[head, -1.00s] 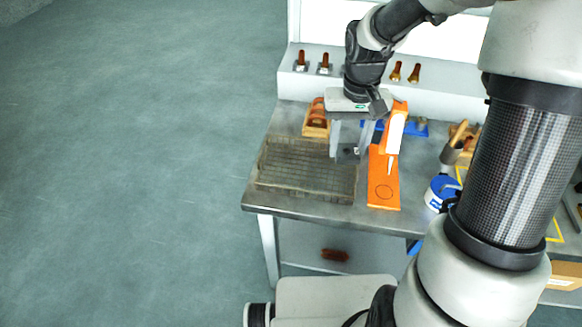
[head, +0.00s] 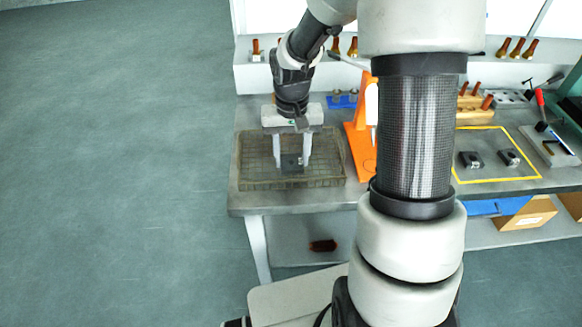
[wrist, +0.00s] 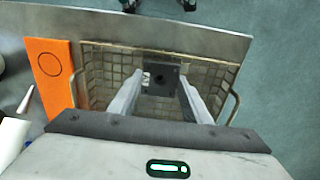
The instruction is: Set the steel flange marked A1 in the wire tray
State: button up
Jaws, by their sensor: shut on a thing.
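My gripper (head: 291,165) is shut on a dark square plate with a round hole, which I take as the steel flange (head: 291,168). In the wrist view the flange (wrist: 161,80) shows between the two fingertips (wrist: 160,84). No A1 mark is legible. The wire tray (head: 247,176) is a brownish mesh basket at the table's left end. The flange is within the tray's outline in both views, over its mesh floor. I cannot tell whether it touches the floor. In the wrist view the tray (wrist: 219,70) surrounds the fingers, and its inside looks otherwise empty.
An orange stand (head: 360,151) with a white tool is close on the tray's right. Two dark metal pieces (head: 469,159) (head: 510,157) lie inside a yellow outline farther right. A ledge with brown-handled tools (head: 515,47) runs along the back. My arm hides part of the table.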

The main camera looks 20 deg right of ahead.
aim_at(292, 164)
jog(key=shift+f, duration=2.05)
jog(key=shift+f, duration=0.1)
jog(key=o, duration=1.3)
jog(key=shift+f, duration=0.1)
